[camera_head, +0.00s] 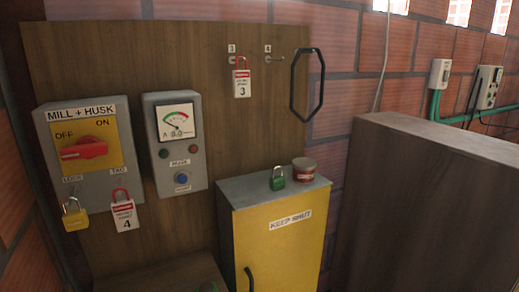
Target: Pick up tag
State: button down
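Two red-and-white tags are in the head view. The tag marked 3 (241,84) hangs by its red loop below the hook labelled 3 on the wooden board. The tag marked 4 (124,216) hangs by its red loop at the TAG point of the grey MILL + HUSK switch box (48,135). The hook labelled 4 (275,59) is bare. A yellow padlock (75,219) hangs at the LOCK point, left of tag 4. The red switch handle (84,149) lies roughly level, its exact setting unclear. My gripper is not in view.
A grey meter box (170,168) is right of the switch box. A yellow KEEP SHUT cabinet (275,255) bears a green padlock (277,181) and a small red-labelled tin (304,172). A black angular loop (294,85) is at the board's right edge. A large brown block (420,200) fills the right.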

aim_at(124, 212)
jog(key=j+u, duration=0.15)
jog(key=u, duration=1.25)
